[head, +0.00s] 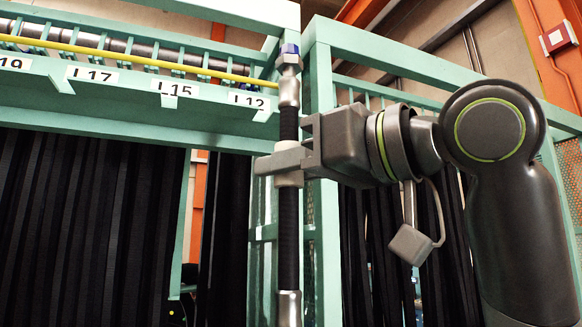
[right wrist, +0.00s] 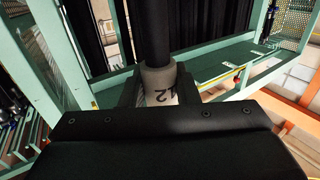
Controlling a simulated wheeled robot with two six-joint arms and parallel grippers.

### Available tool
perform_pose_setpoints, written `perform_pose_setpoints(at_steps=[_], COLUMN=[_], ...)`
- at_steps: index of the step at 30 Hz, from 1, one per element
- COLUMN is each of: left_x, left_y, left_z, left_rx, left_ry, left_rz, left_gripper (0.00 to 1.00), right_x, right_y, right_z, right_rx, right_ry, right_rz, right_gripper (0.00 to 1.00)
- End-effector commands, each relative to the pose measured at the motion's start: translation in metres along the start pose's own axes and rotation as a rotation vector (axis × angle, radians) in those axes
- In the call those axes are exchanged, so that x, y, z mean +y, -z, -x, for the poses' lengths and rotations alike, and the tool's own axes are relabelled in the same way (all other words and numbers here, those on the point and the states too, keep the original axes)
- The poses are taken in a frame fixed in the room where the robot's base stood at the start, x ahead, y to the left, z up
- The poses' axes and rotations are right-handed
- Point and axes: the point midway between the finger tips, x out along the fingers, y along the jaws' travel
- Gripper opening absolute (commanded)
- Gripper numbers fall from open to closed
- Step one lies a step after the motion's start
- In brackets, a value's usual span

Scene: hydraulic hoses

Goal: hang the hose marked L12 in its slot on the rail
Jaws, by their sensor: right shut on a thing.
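A black hose (head: 289,235) with metal end fittings and a blue cap (head: 290,49) hangs upright in the head view. My right gripper (head: 285,165) is shut on its pale collar, and the hose stands just right of the rail's end. In the right wrist view the hose's collar (right wrist: 158,82) sits between the fingers, with an upside-down mark that seems to end in 12. The green slotted rail (head: 130,84) bears the labels L17, L15 and L12 (head: 246,100). The L12 label is the rightmost, close to the hose's left. My left gripper is not in view.
A yellow bar (head: 130,60) runs along the rail in front of the slots. A green frame post (head: 322,130) stands right behind the hose. Rows of black hoses (head: 80,210) hang below the rail and at the right. A red box (head: 557,38) is on the far wall.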

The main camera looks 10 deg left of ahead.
Motion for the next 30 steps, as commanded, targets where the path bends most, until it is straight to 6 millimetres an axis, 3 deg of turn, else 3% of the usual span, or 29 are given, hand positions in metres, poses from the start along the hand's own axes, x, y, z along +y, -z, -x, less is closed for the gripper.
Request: perform_pose_setpoints(at_steps=[30], left_x=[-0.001], left_y=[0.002], left_z=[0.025], left_rx=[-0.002], left_ry=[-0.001], left_rz=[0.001], left_gripper=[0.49], right_x=[0.03], right_y=[-0.001], right_z=[-0.052], right_rx=[0.002], right_ry=[0.0], right_rz=[-0.001], right_gripper=[0.0])
